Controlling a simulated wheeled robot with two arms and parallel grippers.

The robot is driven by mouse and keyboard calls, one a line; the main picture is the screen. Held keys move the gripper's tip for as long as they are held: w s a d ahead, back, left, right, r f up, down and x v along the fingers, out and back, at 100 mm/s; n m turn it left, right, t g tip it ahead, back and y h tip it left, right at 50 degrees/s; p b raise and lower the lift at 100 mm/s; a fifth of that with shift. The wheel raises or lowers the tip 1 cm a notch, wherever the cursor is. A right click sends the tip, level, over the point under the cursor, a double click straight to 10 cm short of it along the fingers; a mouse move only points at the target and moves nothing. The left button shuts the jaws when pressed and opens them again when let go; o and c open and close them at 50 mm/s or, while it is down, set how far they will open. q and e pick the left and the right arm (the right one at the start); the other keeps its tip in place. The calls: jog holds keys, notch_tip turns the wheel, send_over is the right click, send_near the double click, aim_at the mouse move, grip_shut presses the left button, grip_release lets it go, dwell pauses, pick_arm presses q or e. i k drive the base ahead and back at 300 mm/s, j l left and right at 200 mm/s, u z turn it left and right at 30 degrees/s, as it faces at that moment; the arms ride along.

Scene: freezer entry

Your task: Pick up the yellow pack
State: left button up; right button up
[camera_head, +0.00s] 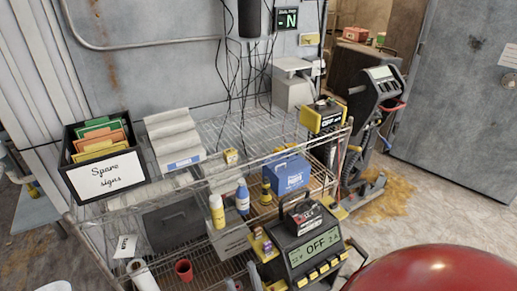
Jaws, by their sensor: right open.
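A larger yellow-and-black unit (324,115) with an "OFF" display stands at the right end of the same level. I cannot tell for sure which of these is the yellow pack. I see no fingertips of my left or right gripper in this view, and nothing touches either yellow thing.
Cables hang above. Bare floor (437,206) lies to the right, before a grey door (470,90). A red rounded surface covers the lower right.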

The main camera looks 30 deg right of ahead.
aim_at(230, 155)
jog(key=z, duration=0.85)
